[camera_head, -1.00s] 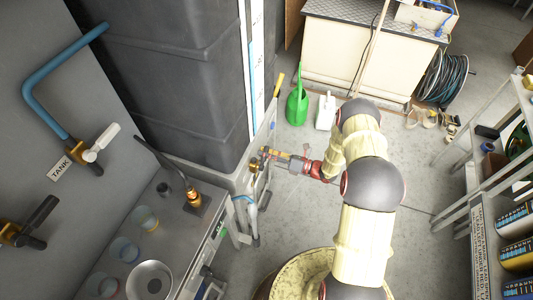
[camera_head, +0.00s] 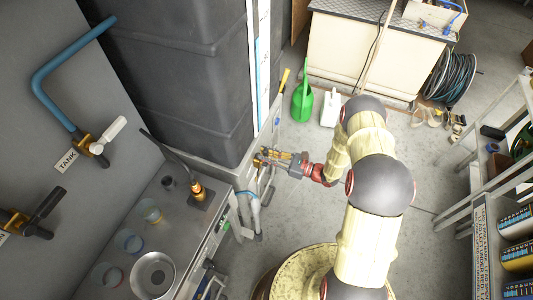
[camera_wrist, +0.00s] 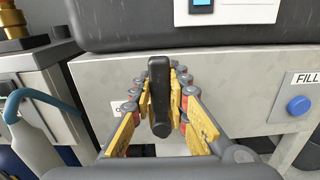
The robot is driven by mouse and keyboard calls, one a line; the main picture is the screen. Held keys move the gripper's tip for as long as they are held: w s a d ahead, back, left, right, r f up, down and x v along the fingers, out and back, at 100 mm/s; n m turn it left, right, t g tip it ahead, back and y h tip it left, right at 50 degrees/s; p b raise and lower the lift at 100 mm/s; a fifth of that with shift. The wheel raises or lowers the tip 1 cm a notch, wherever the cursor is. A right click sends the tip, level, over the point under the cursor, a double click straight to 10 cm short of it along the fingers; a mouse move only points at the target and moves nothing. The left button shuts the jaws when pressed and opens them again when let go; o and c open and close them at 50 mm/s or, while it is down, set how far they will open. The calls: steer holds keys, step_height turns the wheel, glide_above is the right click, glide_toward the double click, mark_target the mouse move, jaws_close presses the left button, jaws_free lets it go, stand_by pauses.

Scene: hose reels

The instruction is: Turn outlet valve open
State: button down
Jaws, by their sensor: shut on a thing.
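A black lever handle (camera_wrist: 160,95), which appears to be the outlet valve's, stands upright in the wrist view in front of a pale grey panel (camera_wrist: 225,80). My gripper (camera_wrist: 159,90) is shut on it, with a yellow-padded finger on each side. The valve body behind the handle is hidden. In the head view my gripper (camera_head: 268,157) reaches left to the low front below the dark tank (camera_head: 190,80); the handle is too small to make out there.
A panel with a FILL label and blue button (camera_wrist: 299,104) is at the right in the wrist view. A green watering can (camera_head: 302,103) and white jug (camera_head: 330,108) stand on the floor. A shelf (camera_head: 500,180) is at the right.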

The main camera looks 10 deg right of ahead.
steer(key=shift+s+a+f, duration=0.1)
steer(key=shift+s, duration=0.05)
stand_by(0.4)
steer(key=c, duration=1.7)
jaws_free()
steer(key=shift+c, duration=0.2)
steer(key=shift+o, duration=0.3)
steer(key=v, duration=1.2)
